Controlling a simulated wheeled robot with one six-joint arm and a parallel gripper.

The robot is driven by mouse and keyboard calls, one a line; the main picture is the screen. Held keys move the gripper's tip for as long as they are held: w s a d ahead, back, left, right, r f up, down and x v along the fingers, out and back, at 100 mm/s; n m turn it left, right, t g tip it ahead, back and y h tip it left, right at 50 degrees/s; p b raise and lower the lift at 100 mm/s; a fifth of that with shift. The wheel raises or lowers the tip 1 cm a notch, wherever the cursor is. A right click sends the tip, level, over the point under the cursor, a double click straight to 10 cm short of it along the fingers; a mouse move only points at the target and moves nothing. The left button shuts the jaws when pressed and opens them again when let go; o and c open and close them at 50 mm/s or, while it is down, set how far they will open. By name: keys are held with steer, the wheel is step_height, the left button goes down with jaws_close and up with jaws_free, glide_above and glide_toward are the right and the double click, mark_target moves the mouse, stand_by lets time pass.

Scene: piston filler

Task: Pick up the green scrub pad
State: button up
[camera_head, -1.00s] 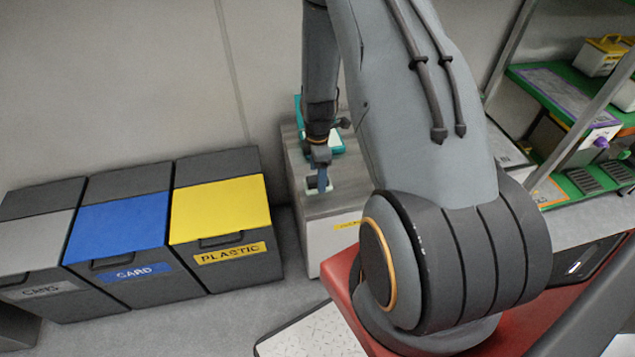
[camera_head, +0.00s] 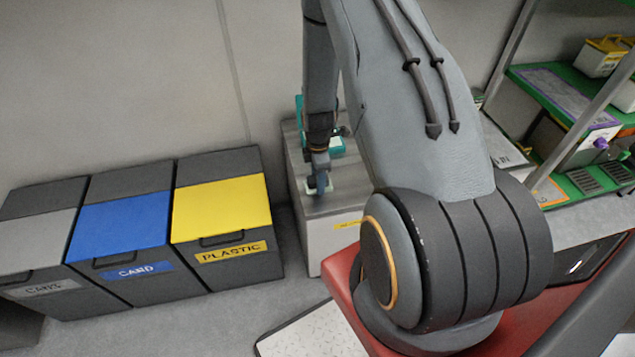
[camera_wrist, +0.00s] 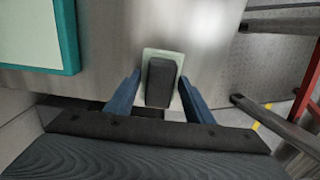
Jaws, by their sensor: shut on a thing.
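The green scrub pad (camera_wrist: 174,57) is a pale green slab with a dark grey block on top. It is on the metal top of a grey cabinet (camera_head: 335,205). In the wrist view, the blue fingers of my gripper (camera_wrist: 160,84) stand on either side of the pad, shut on it. In the head view, my gripper (camera_head: 319,186) points down at the cabinet top, and only a pale edge of the pad (camera_head: 331,186) shows beside it. I cannot tell whether the pad is clear of the surface.
A teal-edged object (camera_head: 337,145) lies behind the gripper on the cabinet; it also shows in the wrist view (camera_wrist: 68,38). Bins with grey, blue (camera_head: 120,222) and yellow (camera_head: 220,208) lids stand left. A green-shelved rack (camera_head: 560,95) is at right.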

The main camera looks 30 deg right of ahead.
steer(key=shift+r, duration=0.15)
step_height(320, 180, up, 10)
steer(key=shift+f+b, duration=0.1)
steer(key=shift+b, duration=0.9)
